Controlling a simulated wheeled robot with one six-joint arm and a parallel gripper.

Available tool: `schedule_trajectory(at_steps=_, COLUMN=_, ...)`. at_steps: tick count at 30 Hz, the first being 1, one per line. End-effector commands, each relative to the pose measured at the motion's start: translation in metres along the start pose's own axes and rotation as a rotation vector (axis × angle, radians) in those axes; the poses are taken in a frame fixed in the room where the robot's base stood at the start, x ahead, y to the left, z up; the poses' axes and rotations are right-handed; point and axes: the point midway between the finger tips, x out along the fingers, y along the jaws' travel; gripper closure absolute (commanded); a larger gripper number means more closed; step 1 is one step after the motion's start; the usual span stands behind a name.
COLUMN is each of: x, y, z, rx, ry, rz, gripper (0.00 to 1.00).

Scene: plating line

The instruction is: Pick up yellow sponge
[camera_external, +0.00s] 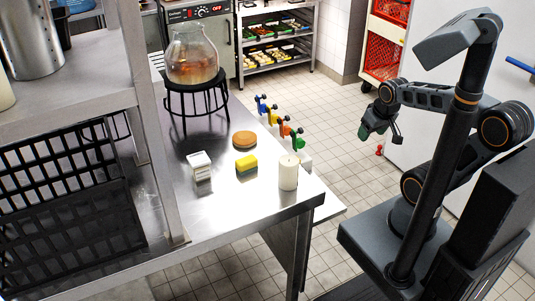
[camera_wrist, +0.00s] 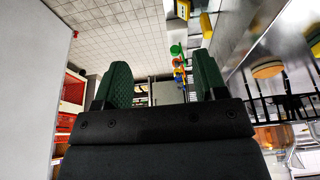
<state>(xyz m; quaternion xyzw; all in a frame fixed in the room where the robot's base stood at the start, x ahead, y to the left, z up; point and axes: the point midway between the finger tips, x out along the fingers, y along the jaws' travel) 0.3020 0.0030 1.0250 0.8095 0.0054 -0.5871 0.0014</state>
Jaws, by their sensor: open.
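The yellow sponge (camera_external: 246,162) lies on the steel table, with a darker side below its yellow part. Around it stand a round orange-brown disc (camera_external: 244,139), a white block (camera_external: 200,165) and a white candle (camera_external: 288,172). My gripper (camera_external: 380,126) is up in the air to the right of the table, well apart from the sponge. In the wrist view my gripper (camera_wrist: 158,88) shows two green fingers spread wide with nothing between them. A yellow piece, perhaps the sponge, shows at the top of the wrist view (camera_wrist: 206,24).
The steel table (camera_external: 225,210) has bare room at its front. A glass jar (camera_external: 193,58) on a black stand is at the back. A black crate (camera_external: 65,200) is at left.

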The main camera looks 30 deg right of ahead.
Motion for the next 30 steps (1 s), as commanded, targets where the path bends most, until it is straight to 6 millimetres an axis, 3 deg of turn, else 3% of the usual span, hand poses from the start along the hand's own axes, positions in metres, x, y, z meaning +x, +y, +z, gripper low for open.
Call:
schedule_trajectory(at_steps=8, x=0.0, y=-0.001, z=0.0, rx=0.004, ry=-0.002, rz=-0.002, gripper=0.31)
schedule_trajectory(at_steps=11, x=0.005, y=-0.009, z=-0.004, rx=0.063, ry=-0.029, rz=-0.042, gripper=0.31)
schedule_trajectory(at_steps=14, x=0.018, y=-0.033, z=-0.014, rx=0.227, ry=-0.109, rz=-0.143, gripper=0.31)
schedule_trajectory(at_steps=24, x=0.061, y=-0.166, z=-0.088, rx=1.063, ry=-0.707, rz=-0.548, gripper=0.31)
schedule_trajectory(at_steps=30, x=0.077, y=-0.214, z=-0.125, rx=1.361, ry=-1.026, rz=-0.644, gripper=0.31)
